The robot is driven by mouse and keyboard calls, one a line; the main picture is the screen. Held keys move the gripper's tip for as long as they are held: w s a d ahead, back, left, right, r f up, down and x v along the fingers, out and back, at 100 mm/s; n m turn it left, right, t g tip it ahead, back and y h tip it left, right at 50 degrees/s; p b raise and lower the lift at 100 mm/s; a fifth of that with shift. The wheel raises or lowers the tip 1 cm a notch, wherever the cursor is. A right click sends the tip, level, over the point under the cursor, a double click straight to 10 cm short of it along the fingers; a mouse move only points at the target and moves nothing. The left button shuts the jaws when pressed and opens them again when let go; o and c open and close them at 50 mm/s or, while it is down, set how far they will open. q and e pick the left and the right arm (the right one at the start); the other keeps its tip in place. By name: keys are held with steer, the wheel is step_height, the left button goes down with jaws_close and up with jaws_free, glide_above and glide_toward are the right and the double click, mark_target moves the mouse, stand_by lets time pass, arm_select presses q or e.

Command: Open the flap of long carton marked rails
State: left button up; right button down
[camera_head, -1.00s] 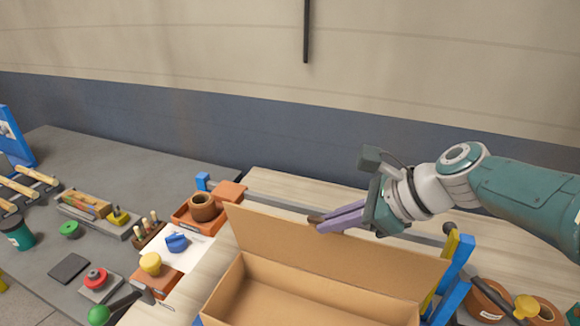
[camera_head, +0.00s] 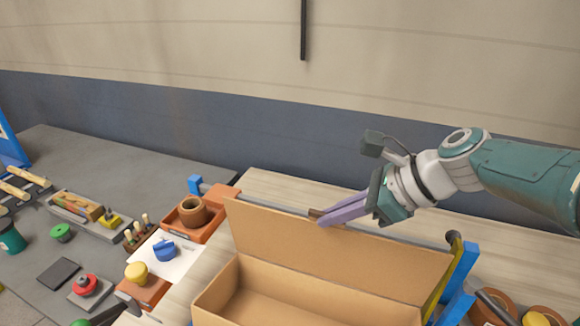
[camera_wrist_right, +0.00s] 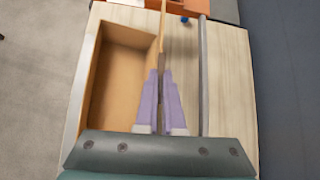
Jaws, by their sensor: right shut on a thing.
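The long carton (camera_head: 215,290) stands open-topped at the bottom centre of the head view, with an empty-looking brown interior. Its flap (camera_head: 330,245) stands up along the carton's far side, leaning back a little. My right gripper (camera_head: 318,216) has its purple fingers at the flap's top edge, shut on it. In the right wrist view the gripper (camera_wrist_right: 163,75) pinches the flap (camera_wrist_right: 162,25), seen edge-on, with the carton (camera_wrist_right: 83,80) to its left. The carton's marking is not readable. My left gripper is not in view.
A grey rail (camera_head: 405,238) runs behind the flap, with blue brackets (camera_head: 465,270) at the right. Orange trays (camera_head: 185,232) with a brown ring (camera_head: 193,210) stand left of the carton. The pale bench behind the rail (camera_wrist_right: 226,90) is clear.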

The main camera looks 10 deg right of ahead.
steer(key=shift+w+r, duration=0.1)
stand_by(0.7)
steer(key=c, duration=1)
jaws_free()
steer(key=shift+s+d+r+p, duration=0.2)
steer(key=shift+r+p, duration=0.1)
steer(key=shift+p, duration=0.15)
steer(key=p+v, duration=0.6)
steer(key=v, duration=0.3)
steer(key=shift+s+d, duration=0.1)
steer(key=shift+d, duration=0.05)
